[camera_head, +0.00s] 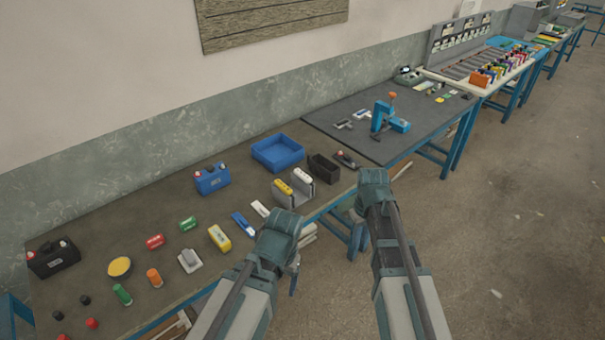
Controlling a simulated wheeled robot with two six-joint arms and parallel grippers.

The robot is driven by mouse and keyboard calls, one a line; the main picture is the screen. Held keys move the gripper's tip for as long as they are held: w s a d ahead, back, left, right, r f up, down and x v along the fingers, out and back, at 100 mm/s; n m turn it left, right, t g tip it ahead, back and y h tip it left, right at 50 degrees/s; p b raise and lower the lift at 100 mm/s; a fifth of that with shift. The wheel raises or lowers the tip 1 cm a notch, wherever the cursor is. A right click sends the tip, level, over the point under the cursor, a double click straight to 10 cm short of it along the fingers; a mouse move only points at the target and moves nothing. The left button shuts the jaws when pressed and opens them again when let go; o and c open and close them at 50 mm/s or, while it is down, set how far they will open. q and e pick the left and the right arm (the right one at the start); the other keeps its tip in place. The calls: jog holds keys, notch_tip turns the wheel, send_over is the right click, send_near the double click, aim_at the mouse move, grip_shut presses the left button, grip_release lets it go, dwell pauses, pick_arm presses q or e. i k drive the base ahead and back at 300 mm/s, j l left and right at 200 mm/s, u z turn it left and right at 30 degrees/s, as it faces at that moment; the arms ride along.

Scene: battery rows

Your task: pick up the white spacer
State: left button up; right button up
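A flat white strip (260,208), which looks like the white spacer, lies on the near bench beside a similar blue strip (243,224). It lies just left of and beyond my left arm's wrist. Nothing is visibly held.
Batteries and coloured parts lie to the left. A dark mat (345,145) with a blue press (390,120) is at right. The floor at right is clear.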

aim_at(305, 178)
jog(key=i+l+u, duration=0.25)
jog(key=i, duration=0.25)
jog(key=i+l+u, duration=0.2)
jog(key=i, duration=0.25)
jog(key=i+l+u, duration=0.25)
jog(key=i, duration=0.2)
